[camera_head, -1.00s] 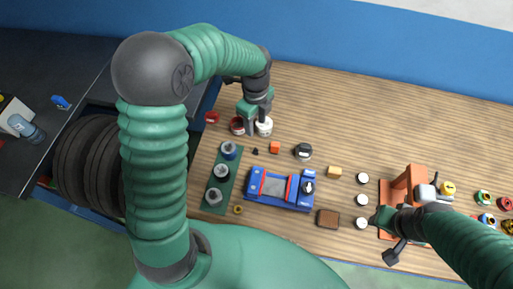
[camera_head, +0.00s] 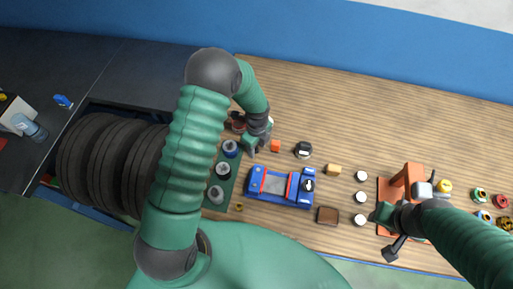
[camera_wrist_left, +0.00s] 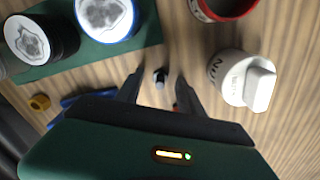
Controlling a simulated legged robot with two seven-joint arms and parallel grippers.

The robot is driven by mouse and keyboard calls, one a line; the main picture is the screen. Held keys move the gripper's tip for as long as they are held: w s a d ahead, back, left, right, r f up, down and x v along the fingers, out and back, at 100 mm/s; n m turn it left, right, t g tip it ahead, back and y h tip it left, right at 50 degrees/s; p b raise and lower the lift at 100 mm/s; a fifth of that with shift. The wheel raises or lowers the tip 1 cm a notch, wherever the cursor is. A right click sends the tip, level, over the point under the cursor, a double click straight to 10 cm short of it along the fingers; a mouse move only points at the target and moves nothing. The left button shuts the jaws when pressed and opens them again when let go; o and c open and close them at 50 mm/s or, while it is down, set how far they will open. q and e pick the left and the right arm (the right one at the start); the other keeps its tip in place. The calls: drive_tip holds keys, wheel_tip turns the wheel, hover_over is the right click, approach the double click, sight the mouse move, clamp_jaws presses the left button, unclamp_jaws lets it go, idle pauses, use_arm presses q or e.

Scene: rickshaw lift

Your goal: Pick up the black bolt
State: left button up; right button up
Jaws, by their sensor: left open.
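The black bolt (camera_wrist_left: 161,76) is a small dark piece standing on the wooden table. In the left wrist view it shows between my left gripper's two fingertips, with a gap on each side. In the head view my left gripper (camera_head: 253,146) hides it. My left gripper is open and empty, pointing down close over the bolt. My right gripper (camera_head: 384,213) is at the right, by the orange stand, far from the bolt; its jaws are too small to read.
A white container (camera_wrist_left: 242,80) and a red container (camera_wrist_left: 222,6) stand close to the left gripper. A green tray (camera_head: 218,206) with several cups lies to its left. An orange cube (camera_head: 276,146) and a blue vise (camera_head: 281,186) are near. The table's back is clear.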

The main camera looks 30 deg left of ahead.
sight(257, 147)
use_arm(q)
clamp_jaws()
idle(0.4)
wheel_tip(257, 147, up, 10)
drive_tip(key=shift+r+b, duration=0.1)
drive_tip(key=shift+b, duration=0.4)
drive_tip(key=shift+w, duration=0.1)
